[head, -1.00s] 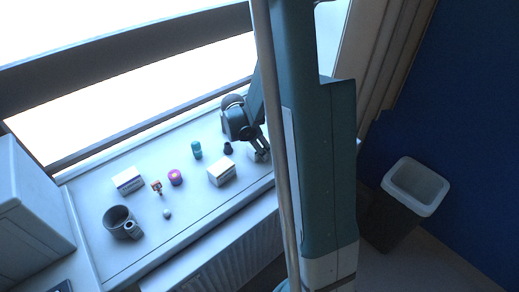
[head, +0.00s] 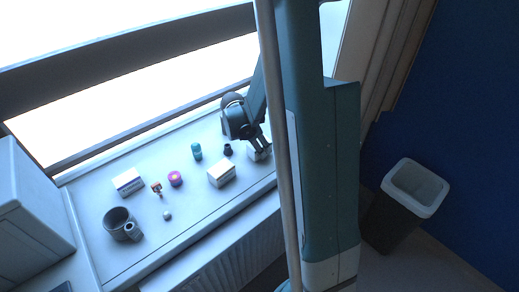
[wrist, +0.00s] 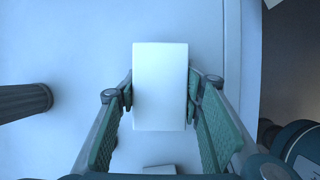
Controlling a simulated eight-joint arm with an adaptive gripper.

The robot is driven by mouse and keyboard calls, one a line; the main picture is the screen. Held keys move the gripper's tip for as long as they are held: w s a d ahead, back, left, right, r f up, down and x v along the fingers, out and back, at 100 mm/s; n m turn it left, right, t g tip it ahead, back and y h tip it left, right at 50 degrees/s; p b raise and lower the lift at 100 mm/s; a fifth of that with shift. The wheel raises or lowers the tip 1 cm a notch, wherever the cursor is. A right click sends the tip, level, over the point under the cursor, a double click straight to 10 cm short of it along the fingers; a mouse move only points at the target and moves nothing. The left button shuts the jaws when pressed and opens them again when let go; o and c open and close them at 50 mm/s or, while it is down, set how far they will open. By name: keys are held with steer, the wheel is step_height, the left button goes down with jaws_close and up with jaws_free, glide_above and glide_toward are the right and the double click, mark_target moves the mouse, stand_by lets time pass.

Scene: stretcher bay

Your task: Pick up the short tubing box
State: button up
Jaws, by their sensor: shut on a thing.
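A small plain white box (wrist: 160,85), which I take to be the short tubing box, stands between the two green-padded fingers of my gripper (wrist: 160,92) in the wrist view. The fingers press on its left and right sides. In the head view my gripper (head: 261,145) points down at the right end of the white sill, and the box (head: 256,155) shows pale beneath it, partly hidden by the fingers and my arm. I cannot tell whether the box touches the sill.
A second white box (head: 222,173) stands left of my gripper. A dark ribbed cup (head: 228,149) and a teal bottle (head: 197,151) are near it. Farther left are a purple-pink jar (head: 175,179), another box (head: 129,183) and a grey mug (head: 118,224). The window runs behind.

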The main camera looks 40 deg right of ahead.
steer(key=shift+r+p, duration=0.5)
steer(key=shift+r, duration=3.9)
